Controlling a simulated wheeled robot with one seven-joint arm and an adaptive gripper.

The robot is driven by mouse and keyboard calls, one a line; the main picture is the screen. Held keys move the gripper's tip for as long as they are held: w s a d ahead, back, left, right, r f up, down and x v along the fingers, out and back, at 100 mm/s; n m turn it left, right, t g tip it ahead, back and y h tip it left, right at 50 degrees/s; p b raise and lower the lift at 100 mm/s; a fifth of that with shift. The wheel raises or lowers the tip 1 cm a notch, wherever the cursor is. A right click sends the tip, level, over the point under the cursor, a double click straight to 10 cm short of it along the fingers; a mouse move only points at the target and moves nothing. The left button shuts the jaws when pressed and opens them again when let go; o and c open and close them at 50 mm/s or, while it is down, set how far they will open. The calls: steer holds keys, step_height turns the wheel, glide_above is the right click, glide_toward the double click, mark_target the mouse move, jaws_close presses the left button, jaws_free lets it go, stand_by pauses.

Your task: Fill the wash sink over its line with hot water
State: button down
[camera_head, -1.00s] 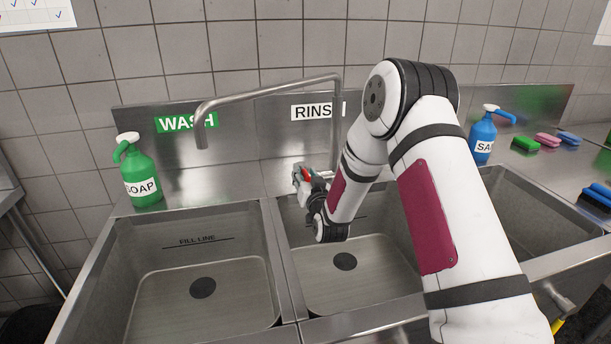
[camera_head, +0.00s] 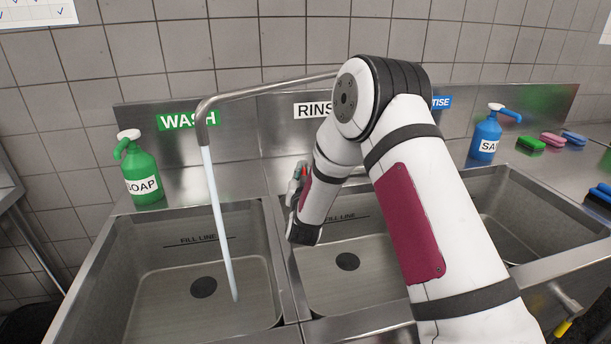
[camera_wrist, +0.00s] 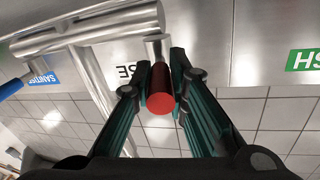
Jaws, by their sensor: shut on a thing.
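The wash sink (camera_head: 165,295) is the left basin, under the green WASH sign (camera_head: 187,120). A dark fill line (camera_head: 205,239) is marked on its back wall. The steel faucet spout (camera_head: 203,112) hangs over this basin, and a stream of water (camera_head: 219,220) runs from it to the basin floor near the drain (camera_head: 203,288). No pooled water is visible. My gripper (camera_head: 299,185) is at the faucet base behind the rinse sink, partly hidden by my arm. In the wrist view my gripper (camera_wrist: 161,92) is shut around a red-ended handle (camera_wrist: 160,103) on a steel stem.
A green soap bottle (camera_head: 141,172) stands on the left back ledge. The rinse basin (camera_head: 345,290) and a third basin (camera_head: 535,215) lie to the right. A blue sanitiser bottle (camera_head: 485,138) and several brushes or sponges are at the right. A yellow-handled lever (camera_head: 563,327) is at the front.

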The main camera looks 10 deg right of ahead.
steer(key=c, duration=1.6)
jaws_free()
steer(key=shift+o, duration=0.2)
steer(key=shift+s, duration=0.1)
steer(key=v, duration=0.7)
steer(key=shift+s+a, duration=0.1)
steer(key=shift+s, duration=0.05)
